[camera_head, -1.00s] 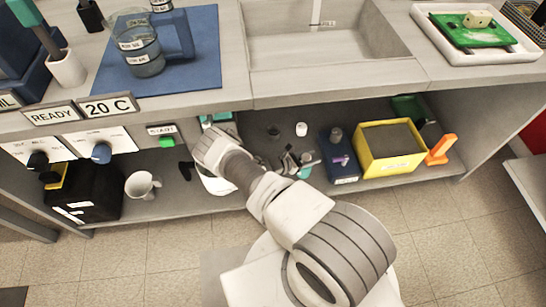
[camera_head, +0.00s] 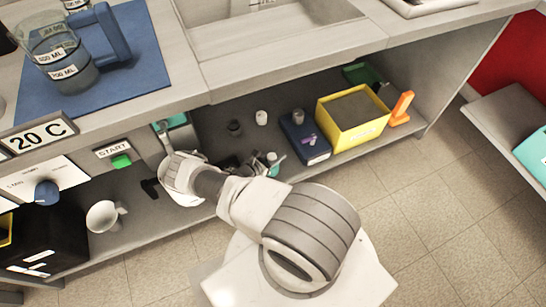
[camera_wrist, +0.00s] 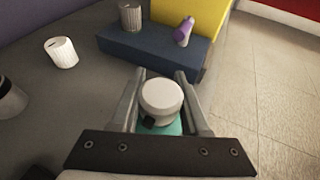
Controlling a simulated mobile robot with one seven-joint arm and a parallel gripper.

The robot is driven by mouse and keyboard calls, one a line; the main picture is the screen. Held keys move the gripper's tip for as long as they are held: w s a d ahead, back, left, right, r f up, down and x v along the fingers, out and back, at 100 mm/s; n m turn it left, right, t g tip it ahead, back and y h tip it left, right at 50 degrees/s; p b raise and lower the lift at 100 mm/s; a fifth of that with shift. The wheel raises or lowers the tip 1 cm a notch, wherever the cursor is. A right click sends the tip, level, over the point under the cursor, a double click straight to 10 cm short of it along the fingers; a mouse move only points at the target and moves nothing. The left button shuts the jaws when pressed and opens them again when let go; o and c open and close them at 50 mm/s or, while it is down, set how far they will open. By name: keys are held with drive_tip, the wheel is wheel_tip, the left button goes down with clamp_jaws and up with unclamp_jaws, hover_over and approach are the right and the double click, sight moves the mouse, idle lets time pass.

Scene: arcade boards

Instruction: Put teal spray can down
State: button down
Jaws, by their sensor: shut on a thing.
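The teal spray can (camera_wrist: 178,127) has a white cap (camera_wrist: 162,97) and stands between the two fingers of my gripper (camera_wrist: 160,100) in the wrist view. My gripper is shut on it. Only the cap and a sliver of the teal body show; the can's base is hidden. In the head view the can (camera_head: 272,158) is small, held by my gripper (camera_head: 262,164) over the lower shelf (camera_head: 215,145), in front of the blue block. I cannot tell whether its base touches the shelf.
The blue block (camera_head: 303,146) carries a grey cylinder and a purple item. A yellow bin (camera_head: 352,120) stands right of it. A white cylinder (camera_head: 261,117) and a dark cup (camera_head: 235,127) stand behind. A white mug (camera_head: 103,216) is at left. The counter overhangs the shelf.

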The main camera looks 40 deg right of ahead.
drive_tip(key=shift+w+f, duration=0.1)
drive_tip(key=shift+f, duration=0.35)
drive_tip(key=shift+c, duration=2)
unclamp_jaws()
drive_tip(key=shift+f, duration=0.1)
drive_tip(key=p+v, duration=0.3)
drive_tip(key=v, duration=0.7)
drive_tip(key=shift+a+r, duration=0.25)
drive_tip(key=shift+r, duration=0.05)
drive_tip(key=shift+s+a+r, duration=0.15)
drive_tip(key=shift+s+a, duration=0.05)
drive_tip(key=shift+a, duration=0.5)
